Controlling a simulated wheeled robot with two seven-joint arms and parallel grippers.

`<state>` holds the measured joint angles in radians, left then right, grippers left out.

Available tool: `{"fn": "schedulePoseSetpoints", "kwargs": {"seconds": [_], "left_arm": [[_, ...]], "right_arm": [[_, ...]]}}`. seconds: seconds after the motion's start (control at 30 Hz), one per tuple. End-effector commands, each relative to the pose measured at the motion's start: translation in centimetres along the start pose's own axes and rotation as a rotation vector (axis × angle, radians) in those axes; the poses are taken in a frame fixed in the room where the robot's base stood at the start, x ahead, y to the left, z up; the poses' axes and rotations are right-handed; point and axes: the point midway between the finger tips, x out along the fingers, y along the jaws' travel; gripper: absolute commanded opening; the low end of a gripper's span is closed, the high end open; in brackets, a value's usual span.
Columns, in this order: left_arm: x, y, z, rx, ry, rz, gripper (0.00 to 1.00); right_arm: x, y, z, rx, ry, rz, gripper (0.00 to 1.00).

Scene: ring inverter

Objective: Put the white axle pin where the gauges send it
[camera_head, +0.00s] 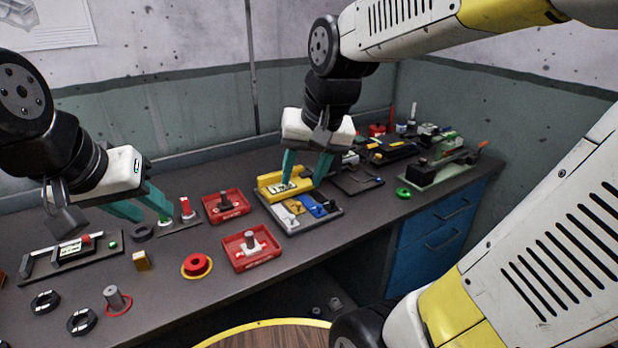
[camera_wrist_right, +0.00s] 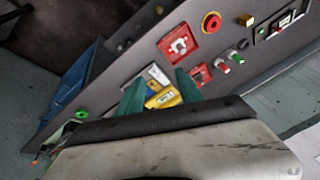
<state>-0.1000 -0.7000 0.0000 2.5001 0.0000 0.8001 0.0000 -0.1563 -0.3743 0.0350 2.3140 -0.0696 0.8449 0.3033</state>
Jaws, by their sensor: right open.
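A pale pin (camera_head: 250,240) that looks like the white axle pin stands in the nearer red tray (camera_head: 270,262); the tray also shows in the right wrist view (camera_wrist_right: 166,48). A second red tray (camera_head: 226,206) holds another small part. A yellow block with a pale label or dial (camera_head: 270,183) sits at the back of a grey tray; its markings are too small to read. My right gripper (camera_head: 306,168) is open above it, and the yellow block (camera_wrist_right: 163,98) shows between its fingers in the wrist view. My left gripper (camera_head: 146,207) has its fingers apart, with nothing seen between them, behind the left fixture.
A dark fixture with a label (camera_head: 70,250) stands at left. Black rings (camera_head: 82,321), a grey peg (camera_head: 113,298), a brass block (camera_head: 141,261) and a red button (camera_head: 196,265) lie in front. Red and green pegs stand near my left gripper. Black equipment (camera_head: 390,148) crowds the right back.

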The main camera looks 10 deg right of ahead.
Motion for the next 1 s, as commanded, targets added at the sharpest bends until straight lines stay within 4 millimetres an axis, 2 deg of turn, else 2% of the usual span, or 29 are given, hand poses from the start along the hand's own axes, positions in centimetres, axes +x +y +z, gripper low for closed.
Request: {"fn": "schedulePoseSetpoints", "kwargs": {"seconds": [0.03, 0.1, 0.3, 1.0], "left_arm": [[0.0, 0.0, 0.0, 0.0, 0.0, 0.0, 0.36], [0.0, 0.0, 0.0, 0.0, 0.0, 0.0, 0.36], [0.0, 0.0, 0.0, 0.0, 0.0, 0.0, 0.36], [0.0, 0.0, 0.0, 0.0, 0.0, 0.0, 0.36]], "right_arm": [[-1.2, 0.8, 1.2, -0.027, 0.042, -0.013, 0.43], [-2.1, 1.5, 2.6, -0.071, 0.086, -0.028, 0.43], [-3.3, 2.6, 5.0, -0.151, 0.165, -0.046, 0.43], [-3.5, 2.7, 5.4, -0.167, 0.176, -0.048, 0.43]]}}
